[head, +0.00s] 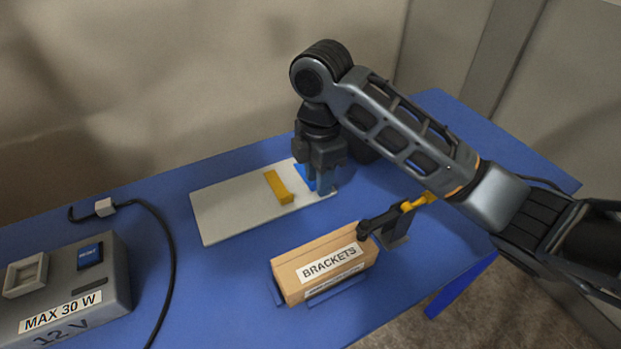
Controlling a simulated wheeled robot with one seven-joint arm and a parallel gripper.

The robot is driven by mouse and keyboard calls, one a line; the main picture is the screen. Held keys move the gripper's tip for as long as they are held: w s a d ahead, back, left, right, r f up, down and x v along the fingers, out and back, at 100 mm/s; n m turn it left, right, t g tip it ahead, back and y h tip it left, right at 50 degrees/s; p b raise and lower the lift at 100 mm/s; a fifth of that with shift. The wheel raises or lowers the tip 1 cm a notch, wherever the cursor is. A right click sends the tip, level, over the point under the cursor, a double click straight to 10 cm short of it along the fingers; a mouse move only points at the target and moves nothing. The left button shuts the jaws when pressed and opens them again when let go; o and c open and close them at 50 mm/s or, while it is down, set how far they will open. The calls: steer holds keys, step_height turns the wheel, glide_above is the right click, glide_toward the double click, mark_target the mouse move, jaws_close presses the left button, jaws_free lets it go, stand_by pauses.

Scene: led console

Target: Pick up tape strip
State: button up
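A pale grey board (225,215) lies on the blue table. A short yellow strip (278,187) lies on it, and a small blue piece (303,173) shows at its right part, partly hidden by my gripper. I cannot tell for sure which of these is the tape strip. My gripper (323,188) points down over the right end of the board, right of the yellow strip and right beside the blue piece. Its fingertips are small and dark here, and whether they are apart, or touch the blue piece, is unclear.
A cardboard box labelled BRACKETS (325,262) stands in front of the board. A black tool with a yellow part (398,220) is right of the box. A grey console (70,290) and a black cable with a white plug (105,207) are at left. The blue table (215,290) is clear between console and box.

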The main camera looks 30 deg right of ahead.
steer(key=shift+c, duration=0.5)
jaws_close()
steer(key=shift+r, duration=0.15)
steer(key=shift+r, duration=0.25)
step_height(320, 180, up, 4)
steer(key=shift+w+d+f+p, duration=0.1)
steer(key=shift+f+p, duration=0.05)
steer(key=shift+p, duration=0.4)
steer(key=s+d+r+p, duration=0.3)
steer(key=s+d+r, duration=0.3)
steer(key=d+r, duration=0.3)
steer(key=shift+s+d+r+p, duration=0.2)
steer(key=shift+d+r+p, duration=0.1)
steer(key=shift+r, duration=0.5)
